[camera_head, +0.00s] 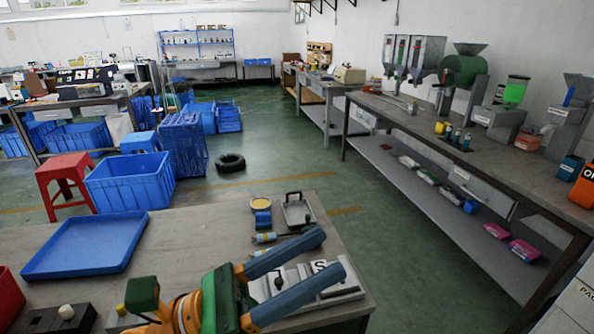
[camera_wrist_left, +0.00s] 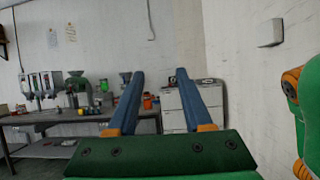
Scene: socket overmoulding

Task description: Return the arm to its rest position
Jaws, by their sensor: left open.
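My left gripper (camera_head: 335,257) reaches in from the bottom of the head view, above the near grey table. Its two blue fingers are spread apart with nothing between them. The left wrist view also shows the gripper (camera_wrist_left: 158,75), with both fingers apart and empty, facing the wall and a far workbench. A metal plate or mould (camera_head: 318,292) with light labels lies on the table below the fingers, partly hidden by them. My right gripper shows in neither view.
The near table (camera_head: 190,240) bears a blue tray (camera_head: 85,245), a metal tray with a handle (camera_head: 297,212) and small cylinders. A red bin (camera_head: 8,297) stands at its left edge. Blue crates (camera_head: 130,182) and a red stool (camera_head: 66,182) stand beyond. The middle floor is mostly free.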

